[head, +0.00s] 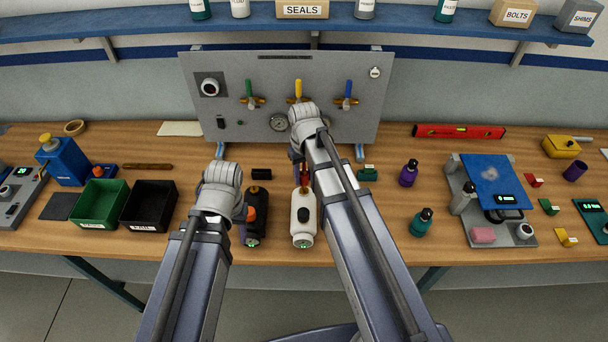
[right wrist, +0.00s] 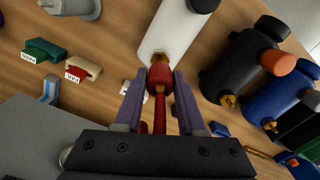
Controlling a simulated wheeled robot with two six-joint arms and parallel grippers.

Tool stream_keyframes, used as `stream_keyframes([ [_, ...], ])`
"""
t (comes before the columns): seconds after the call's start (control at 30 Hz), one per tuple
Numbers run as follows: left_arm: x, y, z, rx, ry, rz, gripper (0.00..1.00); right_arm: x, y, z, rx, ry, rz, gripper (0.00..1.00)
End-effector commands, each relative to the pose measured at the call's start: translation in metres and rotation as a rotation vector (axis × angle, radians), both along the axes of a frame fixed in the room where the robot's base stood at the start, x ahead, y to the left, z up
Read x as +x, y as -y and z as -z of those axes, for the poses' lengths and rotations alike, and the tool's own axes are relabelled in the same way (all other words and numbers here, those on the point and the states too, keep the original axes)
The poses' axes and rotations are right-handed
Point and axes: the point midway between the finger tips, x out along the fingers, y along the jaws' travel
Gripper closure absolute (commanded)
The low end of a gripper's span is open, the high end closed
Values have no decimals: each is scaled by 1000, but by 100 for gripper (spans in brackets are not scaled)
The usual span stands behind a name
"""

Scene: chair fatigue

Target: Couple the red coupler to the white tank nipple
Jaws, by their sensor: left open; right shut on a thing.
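The white tank (head: 303,222) lies on the bench, and its body also shows in the right wrist view (right wrist: 176,32). Its brass nipple (right wrist: 159,58) points at the red coupler (right wrist: 161,76). The coupler lines up with the nipple and appears to meet it; I cannot tell whether it is locked on. My right gripper (right wrist: 161,84) is shut on the red coupler, with a red hose behind it. In the head view the coupler (head: 304,178) shows just beyond the tank. My left gripper (head: 222,175) is open beside the black tank; its fingers are mostly hidden.
The valve panel (head: 345,125) stands behind. Bottles and a scale (head: 490,185) are at right.

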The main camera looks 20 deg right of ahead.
Motion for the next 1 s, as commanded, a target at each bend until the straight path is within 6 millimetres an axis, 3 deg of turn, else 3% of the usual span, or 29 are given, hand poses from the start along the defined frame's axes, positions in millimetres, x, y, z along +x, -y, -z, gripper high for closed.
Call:
stream_keyframes([
  [1.0, 0, 0, 11, 0, 0, 0, 50, 0, 0, 11, 0, 0, 0, 100],
])
